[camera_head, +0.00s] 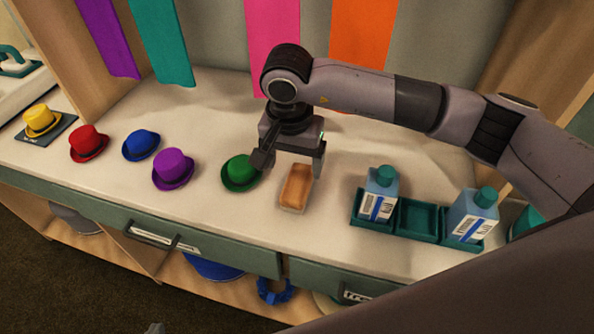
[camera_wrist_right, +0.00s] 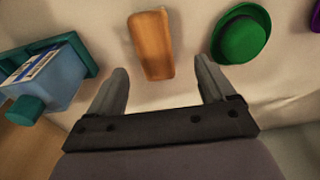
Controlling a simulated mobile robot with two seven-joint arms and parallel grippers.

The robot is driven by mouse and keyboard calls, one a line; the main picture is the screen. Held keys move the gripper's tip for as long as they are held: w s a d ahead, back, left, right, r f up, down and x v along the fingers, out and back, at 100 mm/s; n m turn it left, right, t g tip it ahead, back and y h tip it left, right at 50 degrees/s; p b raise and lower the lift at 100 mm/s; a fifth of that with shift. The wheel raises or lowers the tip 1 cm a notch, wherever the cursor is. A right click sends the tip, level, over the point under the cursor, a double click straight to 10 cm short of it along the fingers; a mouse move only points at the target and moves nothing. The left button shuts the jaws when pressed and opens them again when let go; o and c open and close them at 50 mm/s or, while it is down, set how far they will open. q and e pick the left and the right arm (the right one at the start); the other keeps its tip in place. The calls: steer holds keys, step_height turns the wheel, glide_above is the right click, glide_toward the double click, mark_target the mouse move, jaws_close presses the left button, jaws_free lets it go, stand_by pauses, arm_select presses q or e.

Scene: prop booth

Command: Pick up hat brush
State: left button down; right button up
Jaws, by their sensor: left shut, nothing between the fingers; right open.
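The hat brush (camera_head: 297,187), with a tan-orange wooden back, lies on the pale counter between the green hat and the teal bottle tray. It also shows in the right wrist view (camera_wrist_right: 152,45), top centre, beyond the fingertips. My right gripper (camera_head: 290,167) is open and empty, pointing down over the counter at the brush. In the right wrist view its fingers (camera_wrist_right: 163,80) are spread wider than the brush, with the brush nearer the left finger. Only a small grey tip of my left gripper (camera_head: 155,328) shows at the bottom edge; it is shut and empty.
The green hat (camera_head: 240,173) stands close left of the brush, with purple (camera_head: 173,168), blue (camera_head: 141,145), red (camera_head: 88,143) and yellow (camera_head: 42,120) hats further left. A teal tray (camera_head: 418,221) with two blue bottles stands to the right. Drawers line the counter's front.

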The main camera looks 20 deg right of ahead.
mark_target(298, 181)
steer(key=f, duration=0.2)
steer(key=f+p, duration=0.1)
steer(key=f, duration=0.1)
steer(key=d+f, duration=0.1)
steer(key=f, duration=0.1)
arm_select(q)
steer(key=shift+s+r, duration=0.5)
steer(key=shift+r, duration=0.05)
arm_select(e)
steer(key=shift+f, duration=0.45)
steer(key=c, duration=1.1)
arm_select(q)
steer(key=shift+w, duration=0.1)
arm_select(e)
steer(key=shift+w+r, duration=0.1)
